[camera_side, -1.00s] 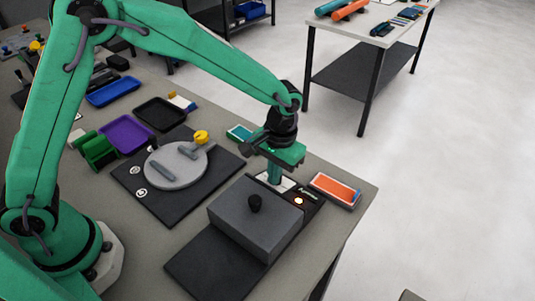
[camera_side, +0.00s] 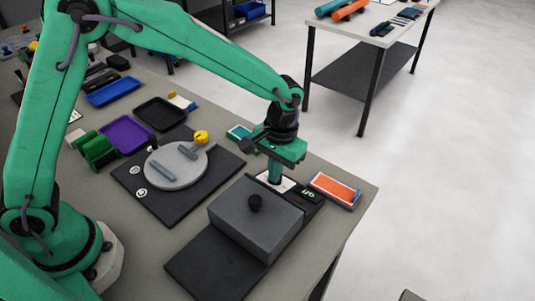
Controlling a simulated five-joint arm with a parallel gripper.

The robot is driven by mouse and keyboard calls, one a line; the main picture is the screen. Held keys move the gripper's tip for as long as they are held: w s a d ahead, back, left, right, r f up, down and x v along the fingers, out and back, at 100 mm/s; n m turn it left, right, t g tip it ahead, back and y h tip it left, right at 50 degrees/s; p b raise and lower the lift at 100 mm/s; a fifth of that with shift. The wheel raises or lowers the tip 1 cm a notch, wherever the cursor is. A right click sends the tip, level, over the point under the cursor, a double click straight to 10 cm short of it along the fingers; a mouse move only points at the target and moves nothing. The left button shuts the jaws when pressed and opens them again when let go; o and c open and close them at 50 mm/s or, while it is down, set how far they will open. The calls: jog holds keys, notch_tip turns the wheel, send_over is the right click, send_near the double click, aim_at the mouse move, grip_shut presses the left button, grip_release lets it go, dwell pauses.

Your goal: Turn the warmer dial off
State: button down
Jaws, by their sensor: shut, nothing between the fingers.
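A white plate (camera_side: 289,184) sits at the panel's far end. My gripper (camera_side: 275,177) points down over this plate, its fingers shut with nothing visible between them. The dial itself is hidden or too small to make out at the fingertips, and I cannot tell whether they touch it.
An orange-topped tray (camera_side: 335,189) lies right of the panel, near the table edge. A teal box (camera_side: 239,132) is behind my gripper. Left are a round grey plate (camera_side: 177,175) on a dark mat, a yellow knob (camera_side: 201,137) and purple (camera_side: 126,134), black (camera_side: 160,113) and blue (camera_side: 112,91) trays.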

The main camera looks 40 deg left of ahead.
jog(key=shift+w+r, duration=0.3)
jog(key=shift+r, duration=0.5)
jog(key=shift+w+r, duration=0.25)
jog(key=shift+r, duration=0.5)
jog(key=shift+w+r, duration=0.3)
jog(key=shift+r, duration=0.5)
jog(key=shift+w+a+r, duration=0.2)
jog(key=shift+a, duration=0.4)
jog(key=shift+w+a+r, duration=0.15)
jog(key=shift+a, duration=0.4)
jog(key=shift+s+f, duration=0.1)
jog(key=shift+f, duration=0.1)
jog(key=shift+s+f, duration=0.4)
jog(key=shift+f, duration=0.65)
jog(key=shift+s+f, duration=0.35)
jog(key=shift+f, duration=0.65)
jog(key=shift+s+f, duration=0.4)
jog(key=shift+f, duration=0.65)
jog(key=shift+w+d, duration=0.1)
jog(key=shift+w, duration=0.1)
jog(key=shift+d, duration=0.55)
jog(key=shift+s+r, duration=0.15)
jog(key=shift+s, duration=0.25)
